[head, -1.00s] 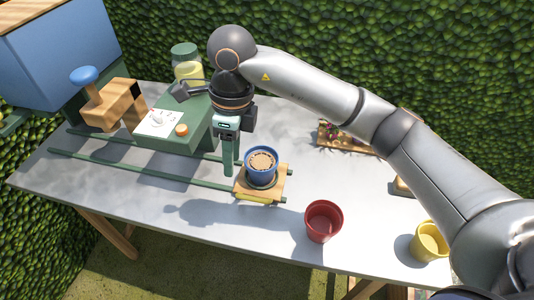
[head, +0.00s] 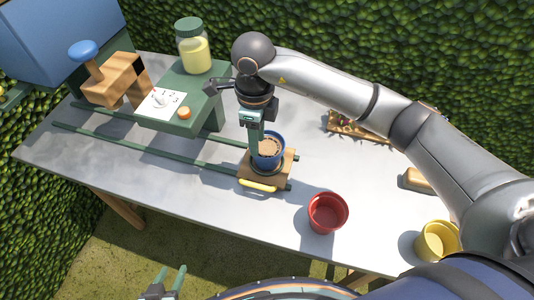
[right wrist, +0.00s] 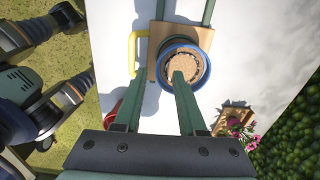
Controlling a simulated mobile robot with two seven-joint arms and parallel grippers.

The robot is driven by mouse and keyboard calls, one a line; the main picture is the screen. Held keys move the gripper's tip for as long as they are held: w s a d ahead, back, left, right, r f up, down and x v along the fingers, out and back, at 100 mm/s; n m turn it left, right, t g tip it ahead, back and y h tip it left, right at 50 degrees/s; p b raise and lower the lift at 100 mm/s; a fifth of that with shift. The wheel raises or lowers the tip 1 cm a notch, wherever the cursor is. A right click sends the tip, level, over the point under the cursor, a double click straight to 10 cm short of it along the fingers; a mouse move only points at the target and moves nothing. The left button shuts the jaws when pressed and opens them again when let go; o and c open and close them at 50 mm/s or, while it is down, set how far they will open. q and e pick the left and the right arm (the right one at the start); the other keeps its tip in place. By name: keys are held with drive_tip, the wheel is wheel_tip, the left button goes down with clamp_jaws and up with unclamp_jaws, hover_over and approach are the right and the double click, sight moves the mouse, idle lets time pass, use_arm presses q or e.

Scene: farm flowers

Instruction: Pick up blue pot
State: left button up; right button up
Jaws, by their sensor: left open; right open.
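The blue pot (head: 279,143), filled with brown soil, stands upright on a wooden carriage (head: 282,175). It also shows in the right wrist view (right wrist: 208,71). My right gripper (head: 254,163) is open and points down at the pot. In the right wrist view its fingers (right wrist: 159,77) are apart; one overlaps the soil and the other lies left of the pot, with the rim between them in the picture. Whether they touch the pot cannot be told. My left gripper (head: 175,271) is open and empty at the bottom edge, in front of the table.
The carriage, with a yellow handle (head: 258,185), sits on green rails (head: 140,144). A red pot (head: 327,213) and a yellow pot (head: 437,240) stand to the right. A green machine (head: 185,110) with a jar (head: 194,50) is at left. Flowers on a tray (head: 345,125) lie behind.

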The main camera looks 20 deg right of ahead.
sight(263, 154)
drive_tip(key=f, duration=0.2)
drive_tip(key=s+d+f+p, duration=0.1)
drive_tip(key=f, duration=0.1)
drive_tip(key=shift+f, duration=0.1)
drive_tip(key=shift+w+f, duration=0.1)
drive_tip(key=shift+f, duration=0.3)
clamp_jaws()
idle(1.0)
